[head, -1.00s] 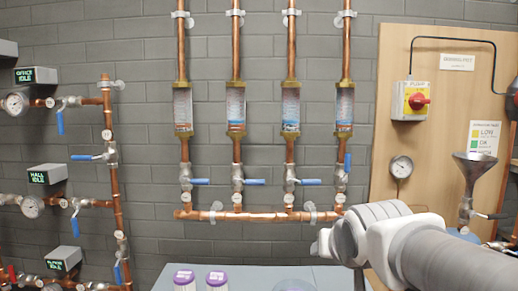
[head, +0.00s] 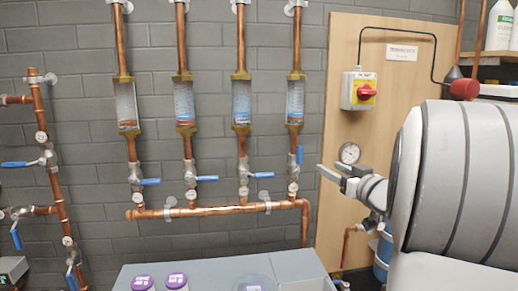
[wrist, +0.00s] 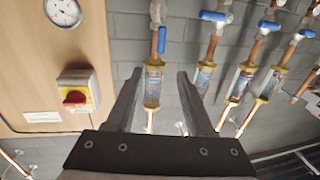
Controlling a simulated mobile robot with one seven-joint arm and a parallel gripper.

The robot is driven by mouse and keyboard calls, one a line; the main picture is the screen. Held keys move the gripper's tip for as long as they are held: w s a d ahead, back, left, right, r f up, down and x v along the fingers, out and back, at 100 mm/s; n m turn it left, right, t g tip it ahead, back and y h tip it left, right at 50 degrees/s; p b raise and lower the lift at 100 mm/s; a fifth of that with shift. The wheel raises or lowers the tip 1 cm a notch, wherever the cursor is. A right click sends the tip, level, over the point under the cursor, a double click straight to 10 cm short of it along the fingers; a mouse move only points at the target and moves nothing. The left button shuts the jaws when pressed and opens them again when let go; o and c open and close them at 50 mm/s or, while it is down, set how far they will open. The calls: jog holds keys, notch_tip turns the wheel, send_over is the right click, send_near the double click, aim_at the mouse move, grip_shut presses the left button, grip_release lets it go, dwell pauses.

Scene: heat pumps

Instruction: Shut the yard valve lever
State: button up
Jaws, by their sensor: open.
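Blue valve levers sit below the sight tubes on the copper manifold. The rightmost lever (head: 299,155) stands upright along its pipe; it also shows in the wrist view (wrist: 161,40). The other three, the left one (head: 150,182), second one (head: 207,178) and third one (head: 264,175), lie crosswise to their pipes. No readable label tells which lever is the yard one. My gripper (head: 328,174) is open and empty, to the right of the rightmost lever and lower. In the wrist view, the rightmost sight tube (wrist: 152,85) appears between my open fingers (wrist: 160,75).
A wooden board (head: 335,100) at the right carries a red and yellow switch (head: 360,91) and a round gauge (head: 349,153). A grey cabinet (head: 215,268) with purple-lidded jars (head: 177,282) stands below the manifold. More valves (head: 48,160) are at the left.

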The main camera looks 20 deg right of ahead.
aim_at(301, 152)
jog(key=w, duration=0.5)
jog(key=w+b, duration=0.1)
jog(key=w, duration=0.5)
jog(key=w+d, duration=0.1)
jog(key=w, duration=0.5)
jog(key=shift+w, duration=0.1)
grip_shut()
dwell(0.9)
